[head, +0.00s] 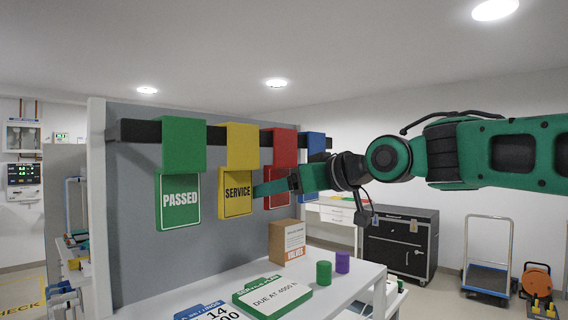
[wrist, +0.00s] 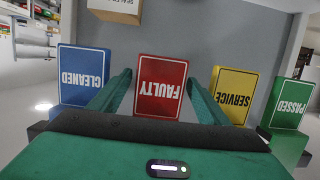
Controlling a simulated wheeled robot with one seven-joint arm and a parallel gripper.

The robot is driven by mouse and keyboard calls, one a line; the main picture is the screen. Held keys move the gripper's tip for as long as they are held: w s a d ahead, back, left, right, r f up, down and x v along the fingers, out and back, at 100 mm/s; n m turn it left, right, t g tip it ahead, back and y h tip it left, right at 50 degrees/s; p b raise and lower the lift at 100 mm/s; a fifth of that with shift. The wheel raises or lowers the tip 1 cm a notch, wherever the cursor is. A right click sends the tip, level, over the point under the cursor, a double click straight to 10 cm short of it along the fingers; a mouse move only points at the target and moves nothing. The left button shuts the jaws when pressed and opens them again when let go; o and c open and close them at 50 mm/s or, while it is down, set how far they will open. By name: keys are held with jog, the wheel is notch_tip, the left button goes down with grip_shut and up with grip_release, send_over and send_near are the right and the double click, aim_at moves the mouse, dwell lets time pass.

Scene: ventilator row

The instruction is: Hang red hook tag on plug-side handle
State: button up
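The red hook tag, lettered FAULTY, hangs on the dark rail (head: 135,131) between the yellow and blue tags. In the head view its upper block (head: 280,146) shows, and my gripper covers much of its lower plate. In the wrist view the red tag (wrist: 160,88) is upside down between my two green fingers. My gripper (head: 272,187) is open, with one finger on each side of the tag in the wrist view (wrist: 158,78). I see gaps beside the tag and cannot tell whether the fingers reach around it. No plug-side handle can be made out.
A green PASSED tag (head: 180,200), a yellow SERVICE tag (head: 238,190) and a blue CLEANED tag (wrist: 84,75) hang on the same rail. Below, a white table (head: 345,285) holds a cardboard box (head: 285,243), a green cylinder (head: 324,273) and a purple cylinder (head: 342,262).

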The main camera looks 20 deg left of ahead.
jog(key=c, duration=0.8)
jog(key=shift+c, duration=0.2)
jog(key=shift+r, duration=1.15)
jog(key=f+v, duration=0.2)
jog(key=v, duration=0.6)
jog(key=shift+d, duration=0.6)
jog(key=shift+s, duration=0.1)
